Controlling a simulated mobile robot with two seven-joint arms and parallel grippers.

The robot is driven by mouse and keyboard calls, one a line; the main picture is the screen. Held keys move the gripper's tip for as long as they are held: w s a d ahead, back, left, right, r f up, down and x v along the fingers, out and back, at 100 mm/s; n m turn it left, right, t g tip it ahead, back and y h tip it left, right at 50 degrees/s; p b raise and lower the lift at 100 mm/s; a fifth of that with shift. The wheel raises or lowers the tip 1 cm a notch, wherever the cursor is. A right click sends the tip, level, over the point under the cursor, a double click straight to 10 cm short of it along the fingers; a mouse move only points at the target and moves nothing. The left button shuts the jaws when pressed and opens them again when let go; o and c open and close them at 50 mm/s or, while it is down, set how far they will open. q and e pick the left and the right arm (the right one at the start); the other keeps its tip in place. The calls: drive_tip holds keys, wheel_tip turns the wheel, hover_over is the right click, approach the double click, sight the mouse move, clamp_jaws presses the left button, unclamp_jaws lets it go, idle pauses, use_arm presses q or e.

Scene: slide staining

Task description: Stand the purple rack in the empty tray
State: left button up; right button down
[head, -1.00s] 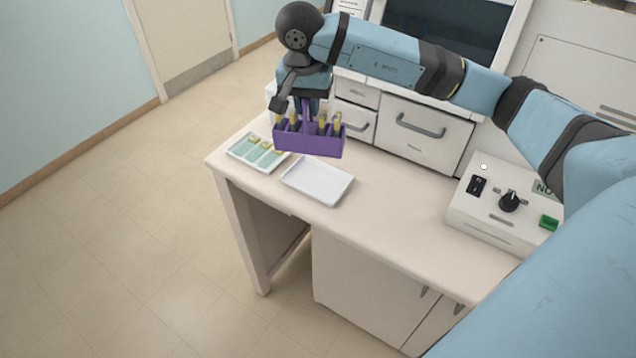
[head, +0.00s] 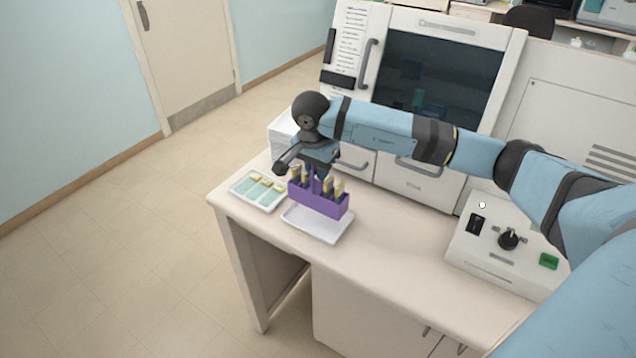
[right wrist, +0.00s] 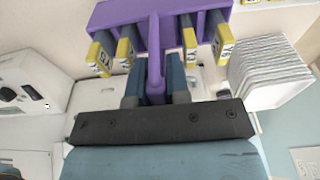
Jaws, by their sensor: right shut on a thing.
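The purple rack (head: 319,200) holds several slides with yellow ends and hangs upright from my right gripper (head: 319,172). In the right wrist view the rack (right wrist: 115,14) shows with its purple handle between the fingers of my right gripper (right wrist: 155,88), which is shut on it. The empty white tray (head: 309,228) lies on the bench, and the rack is over its back part. The rack hides the tray's far side; I cannot tell whether the rack's base touches it. My left gripper is not in view.
A second white tray (head: 258,190) with several pale green, yellow-ended slides lies just left of the empty tray. A white control box (head: 500,250) with a knob and green button stands at the right. The bench (head: 385,250) between is clear. Cabinets stand behind.

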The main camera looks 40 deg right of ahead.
sight(318, 187)
wheel_tip(318, 187, down, 2)
wheel_tip(318, 187, down, 3)
drive_tip(key=shift+f+p, duration=0.15)
drive_tip(key=shift+p, duration=0.3)
drive_tip(key=shift+f, duration=0.2)
drive_tip(key=c, duration=1.1)
unclamp_jaws()
